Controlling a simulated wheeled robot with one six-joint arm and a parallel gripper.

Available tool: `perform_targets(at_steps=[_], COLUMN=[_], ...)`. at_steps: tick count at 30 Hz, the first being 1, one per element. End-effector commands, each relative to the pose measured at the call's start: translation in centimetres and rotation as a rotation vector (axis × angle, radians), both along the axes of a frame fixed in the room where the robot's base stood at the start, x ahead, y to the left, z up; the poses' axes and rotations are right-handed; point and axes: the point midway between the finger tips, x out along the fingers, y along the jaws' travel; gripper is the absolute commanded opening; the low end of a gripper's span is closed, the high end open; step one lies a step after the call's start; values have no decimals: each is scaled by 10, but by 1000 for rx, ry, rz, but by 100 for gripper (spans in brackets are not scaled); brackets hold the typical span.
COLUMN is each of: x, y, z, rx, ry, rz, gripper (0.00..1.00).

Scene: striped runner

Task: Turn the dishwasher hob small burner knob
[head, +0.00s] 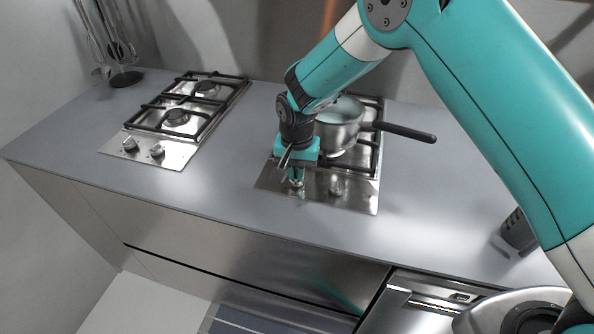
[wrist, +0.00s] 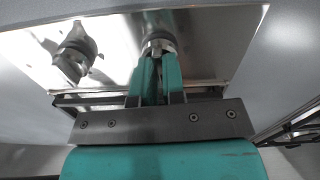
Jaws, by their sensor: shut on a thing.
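The right hob (head: 350,196) is set in the grey worktop, above the stainless front next to the dishwasher (head: 415,300). It has two metal knobs on its front strip. My gripper (head: 295,180) points down at the left knob in the head view and is shut on it. In the wrist view my gripper's teal fingers (wrist: 157,72) close on this knob (wrist: 158,44), and they hide part of it. The other knob (head: 337,187) stands free beside it; it also shows in the wrist view (wrist: 75,52).
A metal saucepan (head: 338,134) with a dark handle (head: 408,131) pointing right stands on the right hob, close behind my gripper. A second hob (head: 180,115) lies to the left. Utensils hang in a stand (head: 124,78) at the back left. The worktop between the hobs is clear.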

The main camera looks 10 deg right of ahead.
Motion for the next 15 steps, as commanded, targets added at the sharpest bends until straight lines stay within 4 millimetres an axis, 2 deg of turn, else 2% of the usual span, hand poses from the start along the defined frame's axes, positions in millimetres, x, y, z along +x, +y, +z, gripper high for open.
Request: perform_targets(at_steps=[15], x=[0], y=[-1], z=[-2], rx=[-1], ry=[1], rz=[452], gripper=[0])
